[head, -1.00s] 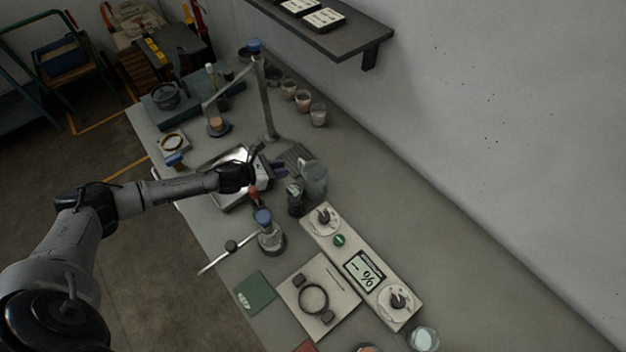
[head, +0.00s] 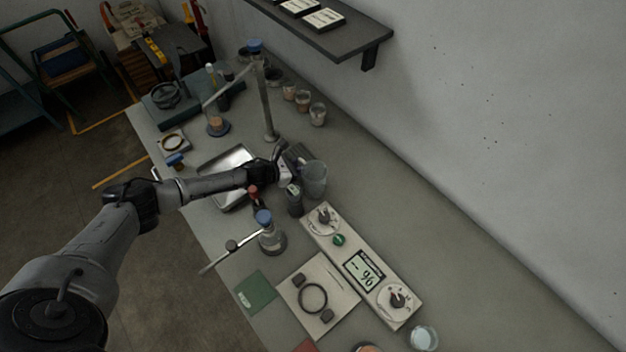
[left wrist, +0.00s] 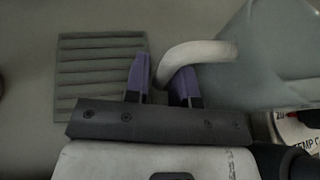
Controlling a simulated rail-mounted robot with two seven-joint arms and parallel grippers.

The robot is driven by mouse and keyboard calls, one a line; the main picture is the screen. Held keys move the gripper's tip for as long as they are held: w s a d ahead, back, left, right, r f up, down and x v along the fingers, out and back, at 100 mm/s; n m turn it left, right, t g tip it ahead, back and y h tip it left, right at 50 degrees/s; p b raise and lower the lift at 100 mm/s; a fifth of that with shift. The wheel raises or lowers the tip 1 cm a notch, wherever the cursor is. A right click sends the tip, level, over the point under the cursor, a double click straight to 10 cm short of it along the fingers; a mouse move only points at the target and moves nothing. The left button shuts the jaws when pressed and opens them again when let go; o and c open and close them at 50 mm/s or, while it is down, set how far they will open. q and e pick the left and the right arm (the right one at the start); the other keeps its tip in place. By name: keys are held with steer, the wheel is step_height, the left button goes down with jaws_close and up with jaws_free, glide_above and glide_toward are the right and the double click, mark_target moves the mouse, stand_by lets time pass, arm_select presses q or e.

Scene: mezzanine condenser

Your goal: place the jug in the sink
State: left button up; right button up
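The jug (head: 314,181) is a grey, translucent vessel standing upright on the bench, right of my left gripper (head: 287,160) in the head view. In the left wrist view the jug (left wrist: 268,55) fills the upper right, and its pale curved handle (left wrist: 205,50) reaches toward the fingers. My left gripper (left wrist: 160,78) is open there, its purple fingers apart with the handle's end between or just beyond them; I cannot tell if they touch. The sink (head: 213,185) is a shallow metal basin left of the jug, partly behind my left forearm. My right gripper is not in view.
A dark bottle (head: 294,200) stands close to the jug, and a blue-capped flask (head: 270,235) is nearer. A ribbed mat (left wrist: 100,70) lies beside the fingers. A metal stand (head: 266,100) rises behind. A control panel (head: 362,265) lies to the right front.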

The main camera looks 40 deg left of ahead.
arm_select(q)
steer(key=shift+c, duration=0.2)
jaws_close()
steer(key=shift+r, duration=0.1)
